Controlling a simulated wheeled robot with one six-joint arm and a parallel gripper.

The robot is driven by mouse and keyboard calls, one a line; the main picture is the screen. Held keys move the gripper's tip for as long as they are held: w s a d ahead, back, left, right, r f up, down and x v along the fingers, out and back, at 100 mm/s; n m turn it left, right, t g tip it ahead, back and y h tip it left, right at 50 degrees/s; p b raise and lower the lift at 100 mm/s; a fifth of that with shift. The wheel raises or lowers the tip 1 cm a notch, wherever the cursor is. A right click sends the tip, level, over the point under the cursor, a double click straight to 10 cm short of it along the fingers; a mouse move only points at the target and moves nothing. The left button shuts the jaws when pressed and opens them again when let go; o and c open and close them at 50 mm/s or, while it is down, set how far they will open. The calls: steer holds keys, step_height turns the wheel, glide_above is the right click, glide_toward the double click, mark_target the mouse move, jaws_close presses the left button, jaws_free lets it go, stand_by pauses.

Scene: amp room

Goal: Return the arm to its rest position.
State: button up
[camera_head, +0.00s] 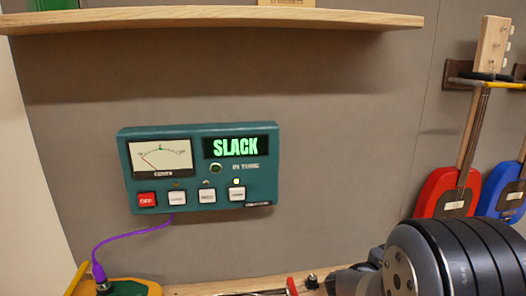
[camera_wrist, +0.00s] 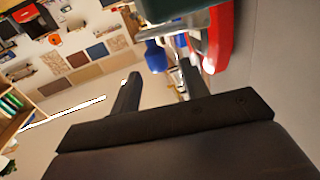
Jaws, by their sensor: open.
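My arm (camera_head: 445,262) shows at the lower right of the head view, in front of the wall and the shelf edge. My gripper's fingers are out of that view. In the wrist view my gripper (camera_wrist: 160,90) is open, with its two dark fingers apart and nothing seen held between them. A teal tuner box (camera_head: 200,168) is on the wall in the head view, with a needle meter, a green "SLACK" display and a row of buttons. The arm is to the right of and below this box, apart from it in the picture.
A wooden shelf (camera_head: 220,20) spans the top. A purple cable (camera_head: 120,236) runs from the tuner to a plug at lower left. A red guitar (camera_head: 448,190) and a blue guitar (camera_head: 500,192) hang at right, near my arm in the picture. A wooden surface (camera_head: 225,288) lies below.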

steer(key=v, duration=0.5)
steer(key=w+d+n+t+y+b, duration=0.5)
steer(key=w+d+t, duration=0.1)
steer(key=d, duration=0.5)
steer(key=shift+w+n+t+b, duration=0.15)
steer(key=shift+n+t+b, duration=0.2)
steer(key=shift+t, duration=0.25)
steer(key=shift+a, duration=0.1)
steer(key=shift+r, duration=0.1)
